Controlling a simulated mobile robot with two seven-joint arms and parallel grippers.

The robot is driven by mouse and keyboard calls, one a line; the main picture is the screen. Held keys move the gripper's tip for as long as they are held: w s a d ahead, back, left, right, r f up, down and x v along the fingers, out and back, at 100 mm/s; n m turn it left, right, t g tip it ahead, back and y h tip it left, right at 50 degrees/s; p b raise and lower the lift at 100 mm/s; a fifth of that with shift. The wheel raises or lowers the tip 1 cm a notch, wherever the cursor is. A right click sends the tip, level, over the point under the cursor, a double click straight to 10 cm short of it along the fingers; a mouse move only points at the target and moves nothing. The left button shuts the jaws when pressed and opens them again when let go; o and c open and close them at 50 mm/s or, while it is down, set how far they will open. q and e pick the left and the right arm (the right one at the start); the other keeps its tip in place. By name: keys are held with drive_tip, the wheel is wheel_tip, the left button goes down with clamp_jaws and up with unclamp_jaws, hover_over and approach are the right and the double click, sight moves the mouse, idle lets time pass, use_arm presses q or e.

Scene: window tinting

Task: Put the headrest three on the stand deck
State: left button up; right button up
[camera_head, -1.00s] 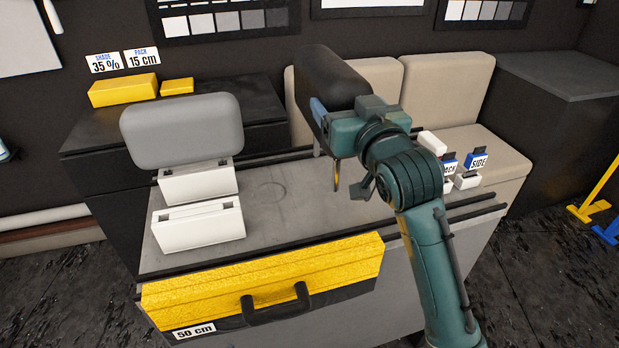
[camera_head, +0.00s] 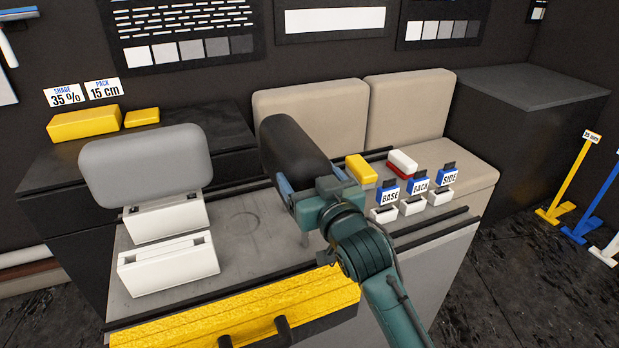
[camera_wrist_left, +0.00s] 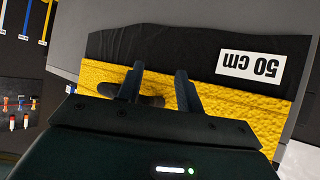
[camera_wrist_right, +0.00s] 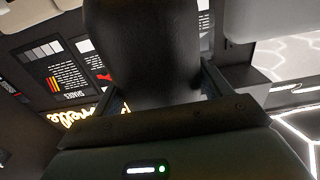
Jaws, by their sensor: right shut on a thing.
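A black headrest (camera_head: 291,150) is in my right gripper (camera_head: 308,199), above the middle of the grey bench top (camera_head: 245,215), which looks like the stand deck. It also fills the middle of the right wrist view (camera_wrist_right: 143,50), between the fingers. A grey headrest (camera_head: 146,167) stands on a white slotted block (camera_head: 165,219) at the left. A second white slotted block (camera_head: 168,264) in front of it is empty. My left gripper (camera_wrist_left: 160,90) shows only in its wrist view, open, its fingers apart over a yellow-and-black case. I cannot read which headrest is number three.
The yellow case (camera_head: 240,310) with a dark handle hangs at the bench front. Small blue labelled tools (camera_head: 418,182) stand in white holders at the right. A yellow block (camera_head: 361,169) and a red-and-white block (camera_head: 402,162) lie behind. Beige seats (camera_head: 312,120) stand beyond.

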use_arm(q)
drive_tip(key=shift+w+r, duration=0.1)
use_arm(e)
drive_tip(key=shift+r, duration=0.1)
drive_tip(key=o, duration=1)
drive_tip(key=shift+f, duration=0.2)
drive_tip(key=shift+c, duration=0.2)
drive_tip(key=o, duration=0.4)
drive_tip(key=shift+r, duration=0.15)
drive_tip(key=b+v, duration=0.1)
drive_tip(key=v, duration=1.1)
use_arm(q)
drive_tip(key=shift+d, duration=0.15)
use_arm(e)
drive_tip(key=s+d+f+g, duration=0.1)
drive_tip(key=s+f, duration=0.3)
drive_tip(key=f, duration=0.5)
drive_tip(key=s+d+f+g+h, duration=0.1)
drive_tip(key=s+d+f+g, duration=0.1)
drive_tip(key=s+f, duration=0.3)
drive_tip(key=s+d+f+g, duration=0.2)
drive_tip(key=s+f, duration=0.3)
drive_tip(key=f, duration=0.9)
drive_tip(key=shift+s+d+g+h, duration=0.1)
drive_tip(key=shift+g+h, duration=0.3)
drive_tip(key=shift+g, duration=0.2)
